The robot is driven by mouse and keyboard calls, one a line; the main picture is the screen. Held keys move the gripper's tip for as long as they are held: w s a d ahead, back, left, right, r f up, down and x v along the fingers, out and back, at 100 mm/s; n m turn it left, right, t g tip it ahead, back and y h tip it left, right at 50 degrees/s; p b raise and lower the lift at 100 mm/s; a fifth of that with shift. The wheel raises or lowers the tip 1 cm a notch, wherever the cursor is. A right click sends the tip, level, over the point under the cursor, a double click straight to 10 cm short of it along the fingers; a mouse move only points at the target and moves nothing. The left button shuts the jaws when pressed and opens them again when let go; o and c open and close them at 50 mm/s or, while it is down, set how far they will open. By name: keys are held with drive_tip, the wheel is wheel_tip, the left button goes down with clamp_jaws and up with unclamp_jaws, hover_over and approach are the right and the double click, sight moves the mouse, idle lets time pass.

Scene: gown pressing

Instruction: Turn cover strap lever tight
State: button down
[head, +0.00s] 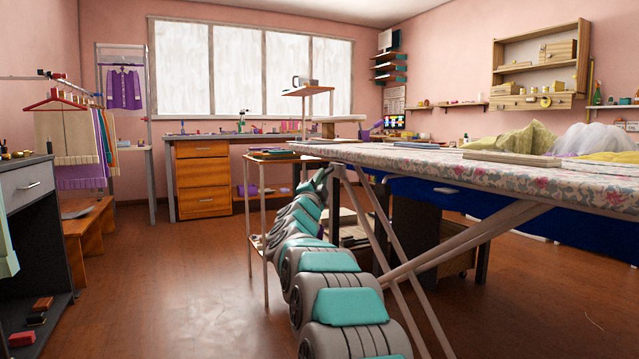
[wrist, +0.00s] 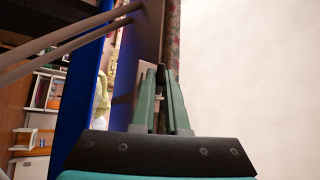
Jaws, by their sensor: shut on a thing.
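The ironing board has a floral cover (head: 520,178); a strip of that cover (wrist: 173,45) shows along the board's edge in the wrist view. My gripper (wrist: 160,72) is at the underside of the board, its two green fingers close together, shut on a narrow piece that I take to be the cover strap lever. The fingers hide most of this lever, and its angle cannot be made out. A pale plate (wrist: 145,75) shows just left of the fingertips. In the head view my arm reaches to the board's far left end, and the gripper is not discernible there.
The board's crossed legs (head: 400,270) stand right beside my arm. A small metal-framed shelf stand (head: 263,225) is close on its left. Folded cloth (head: 512,158) and crumpled fabric (head: 510,140) lie on the board. The floor (head: 180,270) to the left is open.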

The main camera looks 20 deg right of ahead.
drive_tip(key=shift+d+f+n+t+y, duration=0.4)
drive_tip(key=shift+n+t+y, duration=0.65)
drive_tip(key=shift+n, duration=0.8)
drive_tip(key=shift+d+f+n+t+y, duration=0.4)
drive_tip(key=shift+n+t+y, duration=0.3)
drive_tip(key=shift+n+t, duration=0.95)
drive_tip(key=shift+d+f+n+t+y, duration=0.4)
drive_tip(key=shift+n+t+y, duration=0.5)
drive_tip(key=shift+n, duration=1.2)
drive_tip(key=shift+d+r+n+t+y, duration=0.15)
drive_tip(key=shift+n+t+y, duration=0.15)
drive_tip(key=shift+y, duration=0.05)
drive_tip(key=c, duration=0.9)
unclamp_jaws()
